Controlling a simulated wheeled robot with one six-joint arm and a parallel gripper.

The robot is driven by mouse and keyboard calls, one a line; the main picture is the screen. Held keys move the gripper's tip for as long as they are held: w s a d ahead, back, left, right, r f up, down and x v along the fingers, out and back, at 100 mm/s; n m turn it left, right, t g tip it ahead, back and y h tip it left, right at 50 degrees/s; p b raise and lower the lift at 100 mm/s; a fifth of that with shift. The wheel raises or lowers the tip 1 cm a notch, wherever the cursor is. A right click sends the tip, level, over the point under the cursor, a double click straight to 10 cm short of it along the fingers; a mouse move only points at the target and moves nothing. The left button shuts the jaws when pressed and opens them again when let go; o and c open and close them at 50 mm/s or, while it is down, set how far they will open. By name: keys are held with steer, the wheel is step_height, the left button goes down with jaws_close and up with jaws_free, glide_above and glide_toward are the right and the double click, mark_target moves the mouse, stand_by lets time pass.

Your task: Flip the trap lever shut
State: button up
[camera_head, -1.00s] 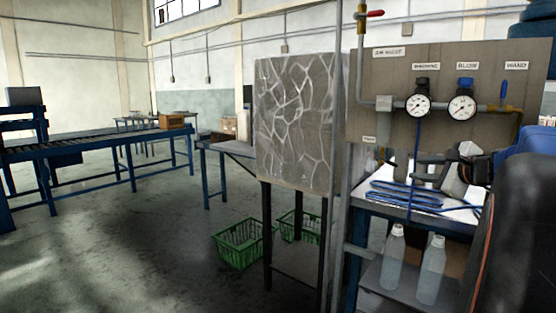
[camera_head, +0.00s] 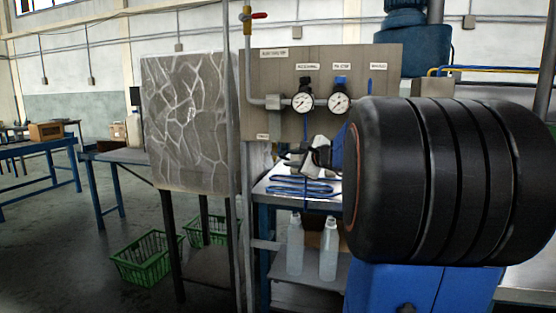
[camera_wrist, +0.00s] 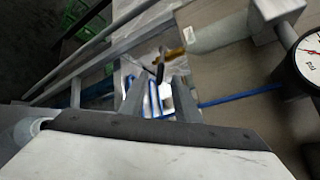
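In the wrist view, a small dark lever (camera_wrist: 160,66) sits beside a brass fitting (camera_wrist: 174,53) at the end of a grey pipe (camera_wrist: 215,30); this appears to be the trap lever. My gripper (camera_wrist: 159,101) is open, with a clear gap between its two fingers. The lever shows beyond the fingertips, roughly in line with the gap; I cannot tell whether they touch. In the head view my gripper (camera_head: 287,158) is in front of the lower part of the gauge panel (camera_head: 257,90), right of its lower-left label (camera_head: 262,136). The lever cannot be made out there.
Two gauges, the left gauge (camera_head: 302,103) and right gauge (camera_head: 339,103), sit on the panel. A blue coiled hose (camera_head: 300,186) lies on the bench below. Two bottles stand on the lower shelf. A stone-patterned board (camera_head: 187,125) stands left. My arm covers the right side.

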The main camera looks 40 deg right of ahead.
mark_target(286, 158)
steer(key=shift+x, duration=2.7)
jaws_close()
